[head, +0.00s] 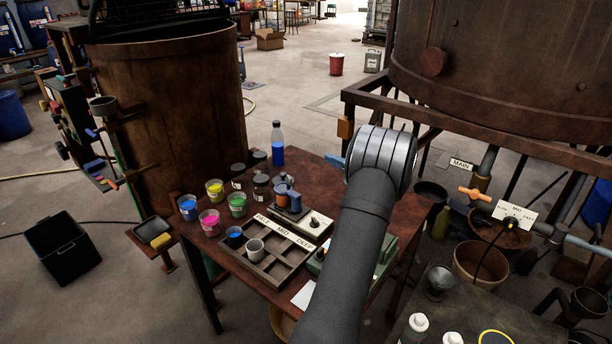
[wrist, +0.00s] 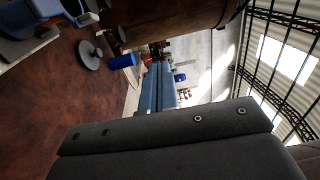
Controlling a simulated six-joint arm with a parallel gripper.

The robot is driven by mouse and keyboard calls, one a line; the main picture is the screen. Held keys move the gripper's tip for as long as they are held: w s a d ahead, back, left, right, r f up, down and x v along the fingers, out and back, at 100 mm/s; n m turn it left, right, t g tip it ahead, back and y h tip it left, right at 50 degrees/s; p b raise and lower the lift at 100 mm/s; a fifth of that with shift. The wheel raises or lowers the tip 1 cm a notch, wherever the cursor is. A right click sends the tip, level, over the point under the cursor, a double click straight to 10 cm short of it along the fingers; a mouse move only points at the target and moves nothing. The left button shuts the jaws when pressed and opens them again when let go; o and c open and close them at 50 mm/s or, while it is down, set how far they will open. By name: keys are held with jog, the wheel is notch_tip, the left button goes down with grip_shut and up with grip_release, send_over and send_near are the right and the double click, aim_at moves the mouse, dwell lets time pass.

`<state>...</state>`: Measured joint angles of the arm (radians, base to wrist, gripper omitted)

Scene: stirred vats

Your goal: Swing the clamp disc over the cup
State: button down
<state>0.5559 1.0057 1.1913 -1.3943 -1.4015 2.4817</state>
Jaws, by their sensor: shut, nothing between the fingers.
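My gripper (wrist: 159,66) shows in the wrist view as two blue-grey fingers pressed together, with nothing visible between them. A green device (head: 386,252) is partly hidden behind my arm. I cannot tell which cup is meant.
The compartment tray (head: 262,272) is on a brown table (head: 205,262). Paint pots (head: 210,222), dark-lidded jars (head: 261,187) and a blue bottle (head: 277,152) stand behind and left. A large rusty vat (head: 165,100) stands behind.

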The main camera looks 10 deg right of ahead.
notch_tip(320, 180, down, 3)
jog(key=w+d+n+g+y, duration=0.2)
jog(key=n+g+y, duration=0.2)
jog(key=n+g, duration=0.1)
jog(key=g, duration=0.1)
send_near(291, 178)
jog(key=w+a, duration=0.4)
jog(key=w, duration=0.1)
jog(key=shift+s+a+f, duration=0.1)
jog(key=shift+s+a, duration=0.1)
jog(key=shift+a, duration=0.2)
jog(key=shift+s+a+f, duration=0.1)
jog(key=shift+s+a, duration=0.1)
jog(key=shift+a, duration=0.25)
jog(key=shift+s+a, duration=0.1)
jog(key=shift+a, duration=0.6)
